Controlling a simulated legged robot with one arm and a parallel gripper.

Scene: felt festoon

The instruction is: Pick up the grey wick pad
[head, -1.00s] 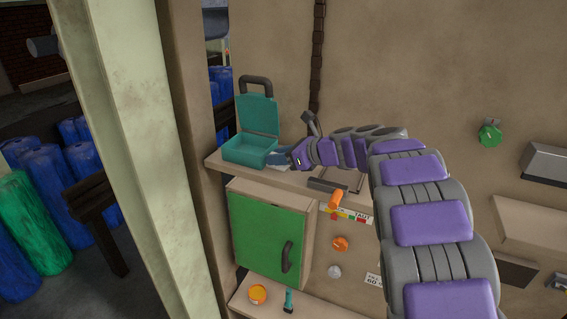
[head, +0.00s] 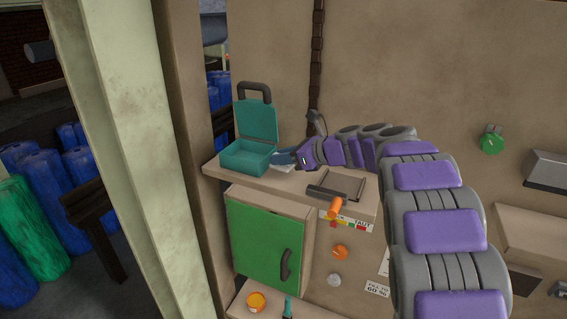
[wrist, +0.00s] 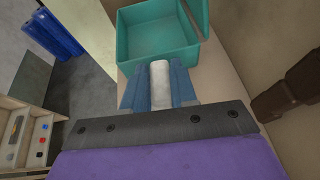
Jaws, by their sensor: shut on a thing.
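The grey wick pad (wrist: 160,84) shows in the wrist view as a pale, rounded piece between my blue fingers. My gripper (wrist: 160,78) is shut on it, one finger against each side. In the head view my gripper (head: 284,158) is over the wooden shelf, just right of an open teal box (head: 243,161). A small pale patch shows below the fingers there; I cannot tell whether it is the pad. In the wrist view the box (wrist: 158,40) lies straight beyond the fingertips.
The shelf (head: 300,186) carries a dark-framed tray (head: 343,186) to the right. Below are a green cabinet door (head: 262,244) and orange knobs (head: 341,252). The back wall (head: 420,60) is close behind. A pale post (head: 130,120) stands at left.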

